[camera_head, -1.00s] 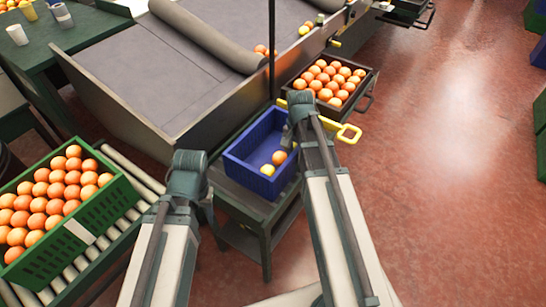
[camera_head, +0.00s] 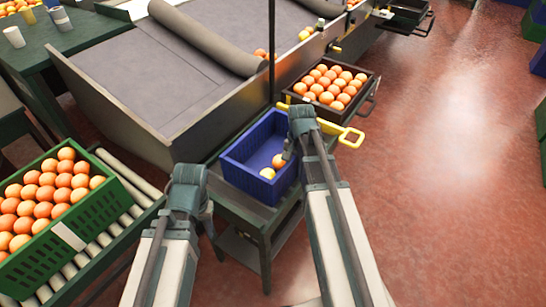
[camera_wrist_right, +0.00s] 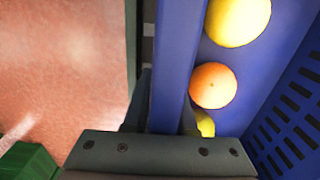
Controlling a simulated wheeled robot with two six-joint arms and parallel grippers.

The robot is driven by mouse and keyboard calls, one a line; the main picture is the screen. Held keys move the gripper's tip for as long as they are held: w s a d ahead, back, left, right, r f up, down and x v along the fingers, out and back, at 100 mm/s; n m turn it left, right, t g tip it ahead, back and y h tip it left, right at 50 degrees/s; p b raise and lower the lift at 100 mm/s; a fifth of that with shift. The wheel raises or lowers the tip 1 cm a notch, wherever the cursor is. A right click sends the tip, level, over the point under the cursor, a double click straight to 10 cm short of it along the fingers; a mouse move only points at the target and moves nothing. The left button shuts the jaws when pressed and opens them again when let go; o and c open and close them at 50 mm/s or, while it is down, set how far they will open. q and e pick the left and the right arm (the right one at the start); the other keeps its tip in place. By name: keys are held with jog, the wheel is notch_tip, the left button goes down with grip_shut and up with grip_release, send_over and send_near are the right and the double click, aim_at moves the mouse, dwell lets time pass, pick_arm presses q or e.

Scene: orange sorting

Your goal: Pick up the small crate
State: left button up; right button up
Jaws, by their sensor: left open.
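The small crate (camera_head: 245,180) is blue and stands on a dark green stand in the middle of the head view. An orange (camera_head: 279,161) and a yellow fruit (camera_head: 267,173) lie in it. My right gripper (camera_head: 291,152) is at the crate's right wall. In the right wrist view its fingers (camera_wrist_right: 165,115) sit on both sides of that blue wall (camera_wrist_right: 178,60), close against it. My left gripper (camera_head: 208,222) is open and empty, left of and nearer than the crate, apart from it. Its fingertips are partly hidden by its own wrist.
A green crate of oranges (camera_head: 75,218) stands on rollers at the left. A dark crate of oranges (camera_head: 368,92) is behind the blue one, with a yellow handle (camera_head: 351,137) near it. The grey conveyor (camera_head: 150,75) lies behind.

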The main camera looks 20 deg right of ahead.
grip_shut()
dwell(1.2)
